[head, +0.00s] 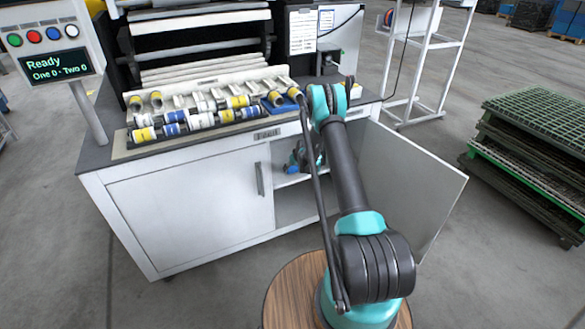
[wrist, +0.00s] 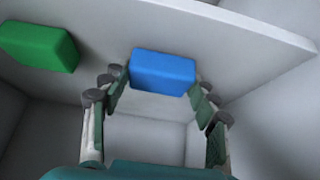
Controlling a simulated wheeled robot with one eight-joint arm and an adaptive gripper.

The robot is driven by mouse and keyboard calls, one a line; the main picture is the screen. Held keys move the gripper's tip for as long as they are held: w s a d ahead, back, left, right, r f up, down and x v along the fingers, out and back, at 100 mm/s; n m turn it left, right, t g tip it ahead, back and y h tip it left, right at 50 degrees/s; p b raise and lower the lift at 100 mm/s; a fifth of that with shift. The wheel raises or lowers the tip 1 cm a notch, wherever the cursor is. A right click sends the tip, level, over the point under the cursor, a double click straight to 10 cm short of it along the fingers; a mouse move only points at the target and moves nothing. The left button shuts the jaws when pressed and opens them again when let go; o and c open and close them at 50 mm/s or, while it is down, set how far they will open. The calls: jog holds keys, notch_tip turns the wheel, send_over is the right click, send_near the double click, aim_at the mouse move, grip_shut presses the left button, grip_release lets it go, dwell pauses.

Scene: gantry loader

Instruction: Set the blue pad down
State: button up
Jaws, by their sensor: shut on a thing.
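The blue pad (wrist: 163,72) is a rounded block held between the two fingers of my gripper (wrist: 160,88) in the wrist view. My gripper is shut on its sides. The pad shows against a pale shelf board (wrist: 240,35); I cannot tell whether it touches the board. In the head view my gripper (head: 303,158) is in the open cabinet bay, partly hidden by my arm, and the pad cannot be made out clearly there.
A green pad (wrist: 40,47) lies on the board to the left of the blue one. The cabinet (head: 190,215) has an open door (head: 410,185) on the right. Rollers and coloured cylinders (head: 200,120) cover the counter above. Green grates (head: 535,140) are stacked at far right.

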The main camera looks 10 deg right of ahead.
jog(key=shift+f, duration=0.2)
jog(key=o, duration=1.2)
jog(key=s+d+r+m, duration=0.1)
jog(key=s+r, duration=0.9)
jog(key=r, duration=0.3)
jog(key=s+d+r, duration=0.1)
jog(key=s+r, duration=0.8)
jog(key=r, duration=0.4)
jog(key=s+r+g+h, duration=0.1)
jog(key=s+r, duration=0.6)
jog(key=s, duration=0.5)
jog(key=s+m, duration=0.1)
jog(key=s, duration=0.7)
jog(key=s+d, duration=0.1)
jog(key=s, duration=0.7)
jog(key=s+d+m+g+h, duration=0.1)
jog(key=s, duration=0.7)
jog(key=shift+s+f+m, duration=0.15)
jog(key=shift+s+m, duration=0.15)
jog(key=shift+s, duration=0.1)
